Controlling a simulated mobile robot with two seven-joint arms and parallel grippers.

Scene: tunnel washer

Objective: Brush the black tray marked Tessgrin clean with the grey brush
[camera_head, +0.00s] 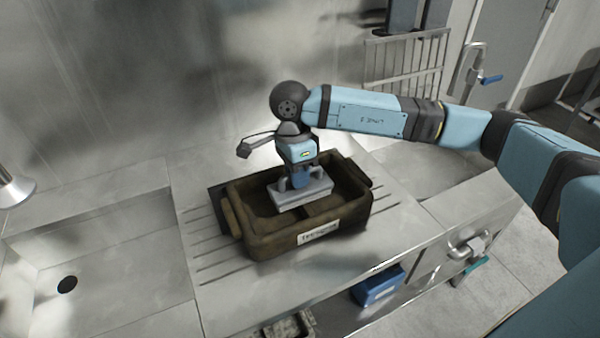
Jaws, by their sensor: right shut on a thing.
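The tray marked Tessgrin (268,243) stands on the ribbed steel drainboard in the middle of the view. Its walls look brown and soiled over the dark base colour, and its white label faces the front. The grey brush (303,197) is a block inside the tray, towards its middle. My right gripper (300,181) comes down from above and is shut on the brush. The brush's underside and part of the tray floor beneath it are hidden. My left gripper is not in view.
A sink basin with a drain hole (67,285) lies to the left, with a metal tap or nozzle (12,188) at the left edge. A blue container (378,286) sits below the counter's front edge. A wire rack (405,62) stands at the back.

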